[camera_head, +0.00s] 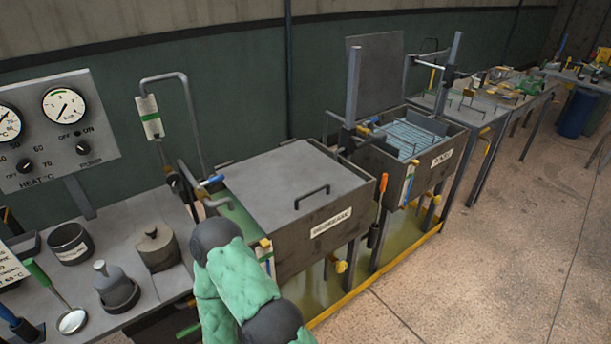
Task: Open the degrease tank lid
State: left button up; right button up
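The degrease tank (295,250) is a grey metal box with a white label (331,222) on its front that seems to read "DEGREASE". Its flat grey lid (280,180) lies shut across the top. A dark bar handle (312,190) stands up near the lid's front right edge. One of my arms, green with dark joints, rises from the bottom middle and overlaps the tank's front left corner. I cannot tell which arm it is. Neither gripper can be made out in this view.
Right of it, a second tank (400,185) has its lid (375,72) upright and a rack (412,138) inside. An orange-handled tool (383,185) hangs between the tanks. The left bench (65,300) holds pots, weights and a ladle. A gauge panel (60,130) stands behind. Right floor is open.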

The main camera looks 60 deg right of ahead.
aim_at(277, 187)
jog(key=z, duration=1.8)
jog(key=l, duration=0.1)
jog(key=i+u, duration=0.05)
